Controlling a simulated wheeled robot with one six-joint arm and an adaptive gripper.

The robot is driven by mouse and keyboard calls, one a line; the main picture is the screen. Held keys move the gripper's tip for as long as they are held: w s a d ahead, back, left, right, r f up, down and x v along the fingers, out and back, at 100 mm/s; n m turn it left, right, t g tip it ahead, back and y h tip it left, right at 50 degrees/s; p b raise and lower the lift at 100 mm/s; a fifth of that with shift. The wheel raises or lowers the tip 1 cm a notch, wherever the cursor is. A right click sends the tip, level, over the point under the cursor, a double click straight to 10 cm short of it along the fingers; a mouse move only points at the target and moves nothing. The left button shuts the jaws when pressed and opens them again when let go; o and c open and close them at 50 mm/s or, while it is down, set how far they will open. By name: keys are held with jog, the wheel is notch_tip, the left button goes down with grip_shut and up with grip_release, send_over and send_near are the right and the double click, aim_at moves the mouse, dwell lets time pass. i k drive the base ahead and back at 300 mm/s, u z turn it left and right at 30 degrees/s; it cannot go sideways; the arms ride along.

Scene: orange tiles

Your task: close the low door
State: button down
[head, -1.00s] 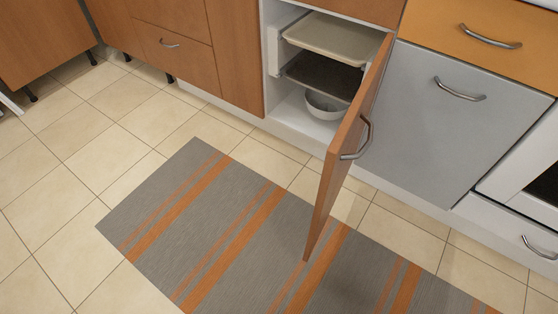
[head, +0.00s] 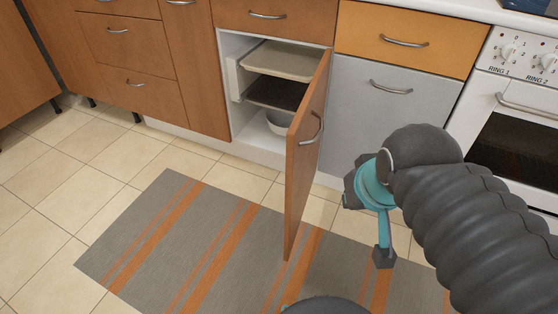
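The low door (head: 306,150) is a brown wood panel with a curved metal handle (head: 318,128) on its outer face. It stands wide open, swung out from the low cabinet (head: 226,85) over the rug. Its hinge side is at the cabinet's right edge. The open cabinet shows a pale tray (head: 285,60), a dark tray (head: 275,94) and part of a bowl (head: 277,123). My gripper (head: 369,228), dark with teal parts, is to the right of the door, apart from it. No object shows in it.
A grey dishwasher-like panel (head: 350,115) sits right of the cabinet under an orange drawer (head: 400,50). A white oven (head: 510,100) is at the right. A striped rug (head: 170,235) covers the floor in front. Tiled floor (head: 60,180) at the left is free.

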aim_at(303, 135)
jog(key=k, duration=1.25)
jog(key=z, duration=0.1)
jog(key=i, duration=0.7)
jog(key=z, duration=0.2)
